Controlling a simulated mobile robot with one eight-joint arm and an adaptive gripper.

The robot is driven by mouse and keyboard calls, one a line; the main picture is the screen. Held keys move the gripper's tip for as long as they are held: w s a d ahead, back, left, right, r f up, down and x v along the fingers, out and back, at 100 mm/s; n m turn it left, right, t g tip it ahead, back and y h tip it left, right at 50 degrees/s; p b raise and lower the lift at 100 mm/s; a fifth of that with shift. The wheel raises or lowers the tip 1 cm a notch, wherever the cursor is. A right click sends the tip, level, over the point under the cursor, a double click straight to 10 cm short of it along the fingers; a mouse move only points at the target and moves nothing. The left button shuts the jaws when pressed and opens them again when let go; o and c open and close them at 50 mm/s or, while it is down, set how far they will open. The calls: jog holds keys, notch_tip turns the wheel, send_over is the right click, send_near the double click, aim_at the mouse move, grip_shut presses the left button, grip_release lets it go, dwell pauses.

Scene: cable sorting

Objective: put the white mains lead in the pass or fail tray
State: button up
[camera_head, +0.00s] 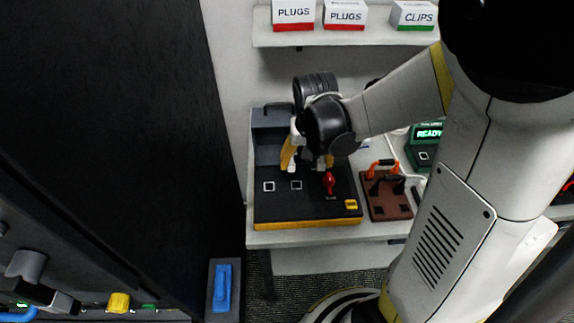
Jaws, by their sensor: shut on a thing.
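My gripper (307,160) is over the black test panel (325,206), with its yellow fingers pointing down. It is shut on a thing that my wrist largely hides. A small white piece (295,158) shows beside the left finger; it looks like part of the white mains lead, but its shape is too small to make out. I cannot tell whether it touches the panel. No pass or fail tray can be made out for certain.
The panel has two white-outlined squares, a red lever (329,182) and a yellow button (351,204). A brown board (388,205) with orange and black handles and a green READY display (427,133) stand to the right. A shelf (345,39) with boxes is above. A dark wall fills the left.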

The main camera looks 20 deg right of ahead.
jog(key=s+d+r+p, duration=0.2)
jog(key=d+r+p, duration=0.1)
jog(key=r, duration=0.3)
jog(key=shift+s+d+r, duration=0.15)
jog(key=shift+s+d, duration=0.05)
jog(key=shift+d, duration=0.7)
